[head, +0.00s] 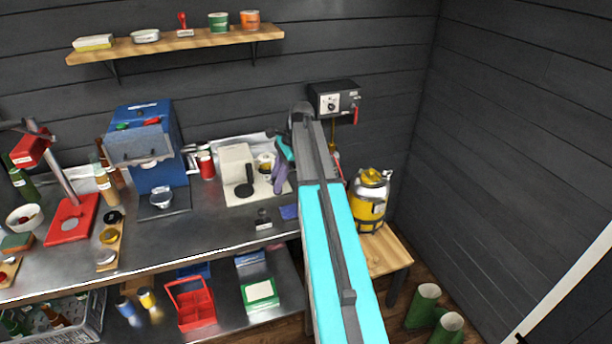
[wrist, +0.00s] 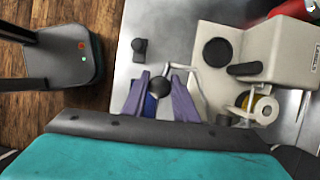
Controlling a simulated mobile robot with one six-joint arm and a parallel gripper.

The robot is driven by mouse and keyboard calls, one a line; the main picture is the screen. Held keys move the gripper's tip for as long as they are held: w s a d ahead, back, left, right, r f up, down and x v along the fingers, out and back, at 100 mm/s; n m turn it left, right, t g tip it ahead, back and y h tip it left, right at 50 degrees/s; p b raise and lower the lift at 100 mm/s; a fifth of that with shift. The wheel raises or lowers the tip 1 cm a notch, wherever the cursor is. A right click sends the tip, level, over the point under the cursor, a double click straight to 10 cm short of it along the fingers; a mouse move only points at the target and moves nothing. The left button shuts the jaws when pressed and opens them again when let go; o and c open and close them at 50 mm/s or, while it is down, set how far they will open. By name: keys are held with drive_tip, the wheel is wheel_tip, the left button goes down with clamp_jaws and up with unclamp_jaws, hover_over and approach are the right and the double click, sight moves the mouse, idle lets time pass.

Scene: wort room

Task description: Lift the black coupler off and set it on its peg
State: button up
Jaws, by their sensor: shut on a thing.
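My gripper (wrist: 158,92) has purple fingers closed around a round black knob (wrist: 159,83). A bent metal arm (wrist: 182,62) runs from by the knob to the beige machine (wrist: 270,52). In the head view my gripper (head: 279,178) is low over the bench, just right of the beige machine (head: 237,158), and the knob cannot be made out. I cannot clearly pick out a black coupler or its peg. The yellow keg (head: 366,205) stands to the right of my arm; fittings on its top are too small to tell.
A small black item (wrist: 139,48) stands on the bench near my fingers, with a blue pad (head: 289,212) close by. A control box (head: 335,98) hangs on the wall. The blue machine (head: 146,158) and red stand (head: 72,220) are further left. Green cylinders (head: 424,305) stand on the floor.

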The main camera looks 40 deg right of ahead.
drive_tip(key=a+n+g+b, duration=0.2)
drive_tip(key=a+n, duration=0.5)
drive_tip(key=a, duration=1.1)
drive_tip(key=s+a+f+n+g+b, duration=0.2)
drive_tip(key=a+f+n+b, duration=0.2)
drive_tip(key=a+f+b, duration=0.3)
drive_tip(key=a+b, duration=0.1)
drive_tip(key=a, duration=0.2)
drive_tip(key=shift+s+a+h, duration=0.2)
drive_tip(key=shift+a+h, duration=0.15)
drive_tip(key=shift+h, duration=0.05)
drive_tip(key=shift+f, duration=0.1)
